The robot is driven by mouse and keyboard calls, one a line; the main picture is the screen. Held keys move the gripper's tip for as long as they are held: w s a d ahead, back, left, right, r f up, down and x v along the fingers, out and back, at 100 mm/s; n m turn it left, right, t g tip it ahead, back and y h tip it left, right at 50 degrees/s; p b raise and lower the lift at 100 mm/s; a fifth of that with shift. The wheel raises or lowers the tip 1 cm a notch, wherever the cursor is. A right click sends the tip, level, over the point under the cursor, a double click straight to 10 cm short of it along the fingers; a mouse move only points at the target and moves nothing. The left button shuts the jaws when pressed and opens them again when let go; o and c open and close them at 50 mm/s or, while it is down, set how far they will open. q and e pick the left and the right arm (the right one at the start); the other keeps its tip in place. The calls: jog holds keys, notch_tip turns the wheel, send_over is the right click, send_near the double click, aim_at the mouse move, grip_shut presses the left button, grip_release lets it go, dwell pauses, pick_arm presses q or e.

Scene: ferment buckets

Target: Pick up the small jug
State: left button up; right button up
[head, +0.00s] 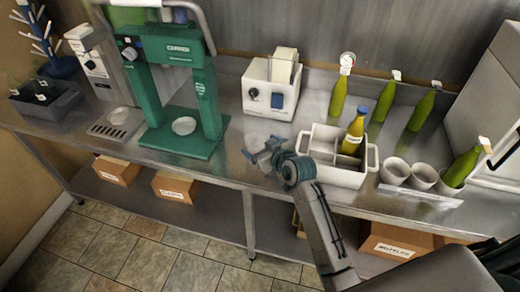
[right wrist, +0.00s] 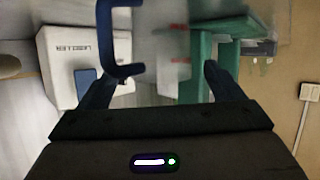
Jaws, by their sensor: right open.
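In the right wrist view a pale see-through vessel with red marks (right wrist: 165,62) and a dark blue C-shaped handle (right wrist: 122,70) lies ahead of my right gripper; I take it to be the small jug. Its edges are blurred. My right gripper's dark fingers (right wrist: 160,85) are open and spread, with the jug's body between their directions and the handle near the left finger. I cannot tell whether they touch. In the head view my right gripper (head: 262,152) is low over the counter's front part, and I cannot make out the jug clearly there. My left gripper is not in view.
A green capping machine (head: 187,145) stands left of the gripper, a white box machine (head: 262,98) behind it. A white crate (head: 322,172) with a bottle stands to the right, with cups (head: 395,171) and several green bottles (head: 384,103) beyond. The steel counter's front edge is close.

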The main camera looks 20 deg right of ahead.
aim_at(251, 140)
jog(key=shift+p+x, duration=0.35)
jog(key=shift+x, duration=1.35)
jog(key=shift+s, duration=0.15)
jog(key=c, duration=1.1)
jog(key=shift+o, duration=0.2)
jog(key=shift+r, duration=0.1)
